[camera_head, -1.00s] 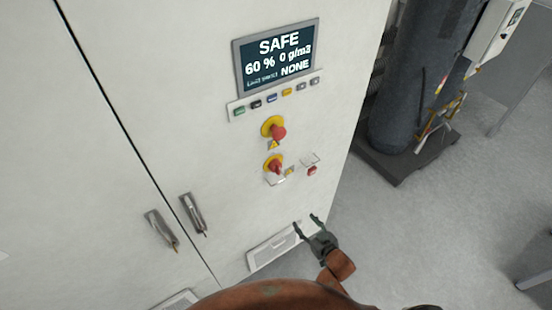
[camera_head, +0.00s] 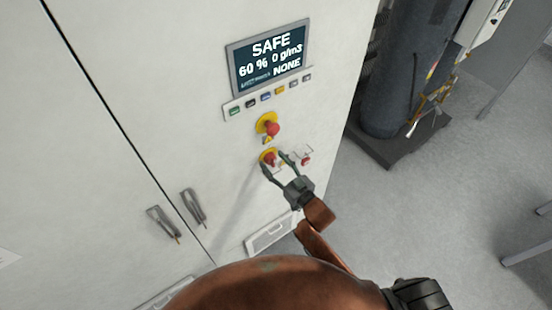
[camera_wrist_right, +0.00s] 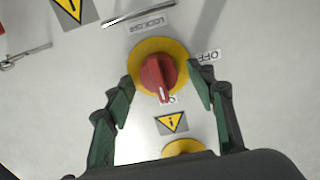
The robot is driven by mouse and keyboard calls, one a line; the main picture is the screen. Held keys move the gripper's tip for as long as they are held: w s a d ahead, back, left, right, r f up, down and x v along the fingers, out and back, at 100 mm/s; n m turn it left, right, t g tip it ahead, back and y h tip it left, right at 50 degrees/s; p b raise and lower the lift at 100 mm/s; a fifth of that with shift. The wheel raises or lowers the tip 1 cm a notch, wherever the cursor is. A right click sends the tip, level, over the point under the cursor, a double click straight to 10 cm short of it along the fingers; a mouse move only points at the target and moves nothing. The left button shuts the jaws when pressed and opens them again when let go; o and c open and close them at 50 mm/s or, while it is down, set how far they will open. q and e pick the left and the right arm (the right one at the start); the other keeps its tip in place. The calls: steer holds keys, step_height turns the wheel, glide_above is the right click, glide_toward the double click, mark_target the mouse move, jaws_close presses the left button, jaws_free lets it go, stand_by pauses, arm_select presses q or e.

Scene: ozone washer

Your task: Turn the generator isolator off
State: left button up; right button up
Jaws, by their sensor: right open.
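The generator isolator is a red rotary knob on a yellow disc (camera_head: 268,156), low on the white cabinet front. In the right wrist view the red knob (camera_wrist_right: 158,74) has a white mark pointing down, and an OFF label (camera_wrist_right: 208,57) is at its upper right. My right gripper (camera_head: 275,162) is open in front of the isolator. In the wrist view its fingers (camera_wrist_right: 164,86) stand on either side of the knob, with visible gaps; whether they touch the disc I cannot tell. My left gripper is not in view.
A red emergency stop button (camera_head: 271,128) sits just above the isolator. A small red switch with a clear flap (camera_head: 305,159) is close on the right. The display (camera_head: 268,60) reads SAFE above a row of buttons. Door handles (camera_head: 194,208) are at the left.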

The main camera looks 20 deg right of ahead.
steer(key=shift+w+a, duration=0.15)
steer(key=shift+w, duration=0.25)
steer(key=shift+c, duration=0.2)
